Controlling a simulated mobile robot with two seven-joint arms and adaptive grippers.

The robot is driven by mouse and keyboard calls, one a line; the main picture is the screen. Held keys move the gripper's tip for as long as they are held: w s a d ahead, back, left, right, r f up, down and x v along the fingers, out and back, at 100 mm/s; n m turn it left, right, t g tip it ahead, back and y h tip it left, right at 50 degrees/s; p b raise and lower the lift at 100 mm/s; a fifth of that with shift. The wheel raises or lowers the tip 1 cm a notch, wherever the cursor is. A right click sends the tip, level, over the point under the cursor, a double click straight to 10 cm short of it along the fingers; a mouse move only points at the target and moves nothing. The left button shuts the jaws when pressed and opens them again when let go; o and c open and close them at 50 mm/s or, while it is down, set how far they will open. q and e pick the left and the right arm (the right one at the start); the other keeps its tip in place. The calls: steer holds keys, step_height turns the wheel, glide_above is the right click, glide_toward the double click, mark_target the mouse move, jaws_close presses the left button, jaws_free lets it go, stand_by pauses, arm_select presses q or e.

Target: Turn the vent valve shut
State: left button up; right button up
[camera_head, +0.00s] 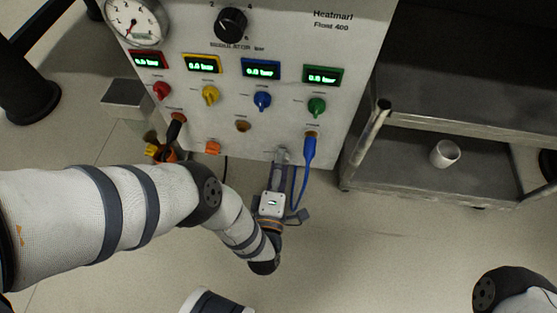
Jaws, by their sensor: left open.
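A white panel (180,25) carries a red knob (161,90), a yellow knob (211,95), a blue knob (262,99) and a green knob (317,106), each below a small display. A large black knob (230,24) sits above them. The labels are too small to read, so I cannot tell which is the vent valve. My left gripper (281,157) is open at the panel's lower edge, below the blue and green knobs and left of a blue hose (308,155). No knob shows between its fingers. My right gripper is out of view.
A dial gauge (133,20) is at the panel's top left. A black hose (174,129) and an orange fitting (213,147) are low on the panel. A grey shelf cart with a white cup (445,153) stands at right. The floor in front is mostly clear.

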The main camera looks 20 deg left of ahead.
arm_select(q)
steer(key=v, duration=1.1)
steer(key=shift+s, duration=0.4)
steer(key=shift+d, duration=0.2)
